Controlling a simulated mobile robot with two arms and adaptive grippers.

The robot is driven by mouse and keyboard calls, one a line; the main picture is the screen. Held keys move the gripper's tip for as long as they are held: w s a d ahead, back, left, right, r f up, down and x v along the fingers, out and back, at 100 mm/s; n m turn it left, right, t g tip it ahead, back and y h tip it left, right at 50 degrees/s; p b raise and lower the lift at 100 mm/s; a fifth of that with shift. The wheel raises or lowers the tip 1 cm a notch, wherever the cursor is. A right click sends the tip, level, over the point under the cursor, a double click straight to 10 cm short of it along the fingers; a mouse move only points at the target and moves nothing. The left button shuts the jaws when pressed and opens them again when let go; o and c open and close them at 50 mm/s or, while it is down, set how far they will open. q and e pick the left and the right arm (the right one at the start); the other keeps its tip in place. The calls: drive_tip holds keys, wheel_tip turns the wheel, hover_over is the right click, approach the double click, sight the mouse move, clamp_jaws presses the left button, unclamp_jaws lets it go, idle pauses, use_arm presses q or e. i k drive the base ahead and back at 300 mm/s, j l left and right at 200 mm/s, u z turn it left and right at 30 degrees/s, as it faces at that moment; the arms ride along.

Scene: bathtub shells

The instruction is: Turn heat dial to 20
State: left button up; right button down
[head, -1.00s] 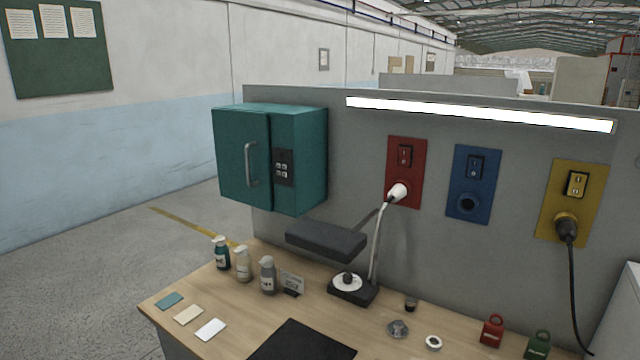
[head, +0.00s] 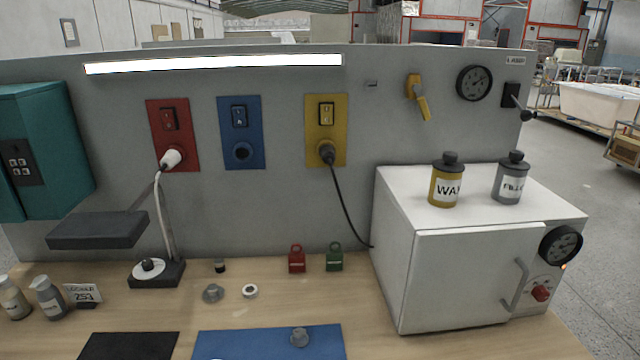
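A white oven (head: 462,275) stands at the right end of the workbench. Its front has a closed door with a grey handle (head: 515,285). A red knob (head: 540,293) sits on a pale round plate at the right of the front, below a black round gauge (head: 560,245). A small orange light shows under the gauge. The knob's markings are too small to read. A separate white round dial with a black knob (head: 148,265) sits on the black base of the flat-headed lamp at left. Which of these is the heat dial is not labelled legibly. Neither gripper is in view.
Two labelled bottles, yellow (head: 446,187) and grey (head: 509,184), stand on the oven. Red (head: 297,261) and green (head: 334,260) padlocks stand left of it. A black cord hangs from the yellow panel (head: 312,110). A blue mat (head: 240,343) lies in front.

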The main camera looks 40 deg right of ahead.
sight(540, 293)
drive_tip(key=z, duration=2.5)
